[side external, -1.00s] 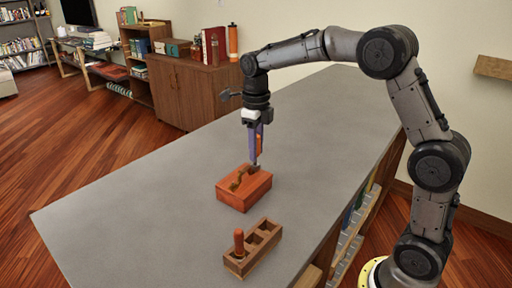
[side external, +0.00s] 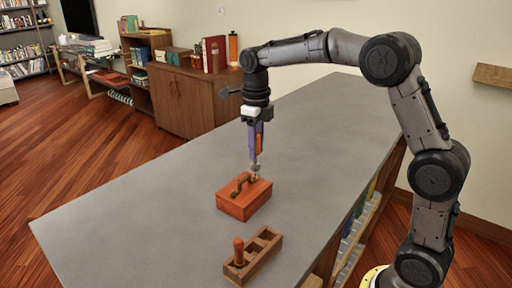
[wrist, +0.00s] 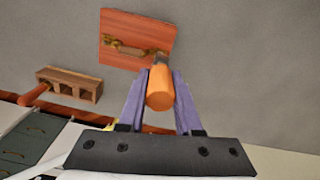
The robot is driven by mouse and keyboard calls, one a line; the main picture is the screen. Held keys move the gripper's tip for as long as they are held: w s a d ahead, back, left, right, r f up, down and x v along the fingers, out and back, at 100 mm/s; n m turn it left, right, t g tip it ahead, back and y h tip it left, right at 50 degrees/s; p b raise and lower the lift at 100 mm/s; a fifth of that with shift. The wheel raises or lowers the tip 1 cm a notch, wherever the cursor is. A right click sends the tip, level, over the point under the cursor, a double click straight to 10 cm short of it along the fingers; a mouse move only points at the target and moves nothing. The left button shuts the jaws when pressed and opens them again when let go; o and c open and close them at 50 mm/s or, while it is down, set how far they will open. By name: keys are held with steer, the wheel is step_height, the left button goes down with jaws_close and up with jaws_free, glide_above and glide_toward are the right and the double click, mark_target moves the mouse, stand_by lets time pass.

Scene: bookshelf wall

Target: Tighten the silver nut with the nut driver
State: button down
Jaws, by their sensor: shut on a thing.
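My gripper (side external: 256,140) is shut on the nut driver, with its two purple fingers on either side of the orange handle (wrist: 160,90). The driver points down, and its grey metal shaft (side external: 255,164) ends at the back right part of a reddish wooden box (side external: 243,206). The silver nut cannot be made out, and contact at the driver tip is unclear.
A wooden rack (side external: 262,255) with square holes stands in front of the box, with a red-handled tool (side external: 239,251) upright in it. The grey tabletop (side external: 150,205) is otherwise clear around the box. A cabinet (side external: 180,100) stands beyond the table.

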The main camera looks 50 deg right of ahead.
step_height(320, 180, up, 7)
steer(key=shift+w+r, duration=0.1)
steer(key=shift+f+n, duration=0.3)
steer(key=shift+n, duration=0.4)
steer(key=n, duration=0.2)
steer(key=shift+n, duration=0.4)
steer(key=n, duration=0.6)
steer(key=shift+n, duration=0.4)
steer(key=n, duration=1.1)
steer(key=shift+w, duration=0.1)
steer(key=shift+n, duration=0.3)
step_height(320, 180, down, 5)
steer(key=shift+r, duration=0.1)
steer(key=shift+f, duration=1.45)
steer(key=shift+f+m, duration=0.45)
steer(key=shift+m, duration=0.25)
steer(key=shift+f, duration=0.45)
steer(key=m, duration=0.5)
steer(key=shift+d+m, duration=0.1)
steer(key=shift+m, duration=0.3)
steer(key=m, duration=0.4)
steer(key=shift+m, duration=0.4)
steer(key=shift+n, duration=0.7)
